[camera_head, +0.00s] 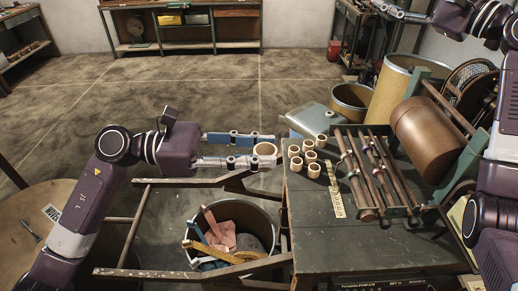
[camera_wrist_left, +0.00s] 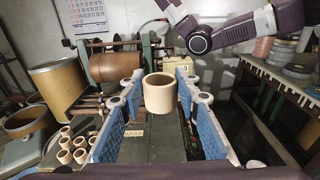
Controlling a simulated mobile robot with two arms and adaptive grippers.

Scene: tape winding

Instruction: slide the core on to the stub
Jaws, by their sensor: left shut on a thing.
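My left gripper (camera_head: 264,148) is shut on a pale cardboard core (camera_head: 265,150). It holds the core between its fingertips, left of the dark green table and above its height. In the left wrist view the core (camera_wrist_left: 160,93) sits upright between the blue-padded fingers, open end up. A winding machine (camera_head: 425,135) with a large brown roll and several rods stands on the table's right side, apart from the core. I cannot pick out the stub with certainty. My right gripper (camera_head: 385,9) shows small at the top right, far from the core; its jaw state is unclear.
Several loose cores (camera_head: 310,158) stand on the table (camera_head: 330,240) near its left edge, beside a yellow ruler (camera_head: 335,201). A bin (camera_head: 235,225) with scraps stands below my left gripper. Drums (camera_head: 398,85) stand behind the table. The table's front is clear.

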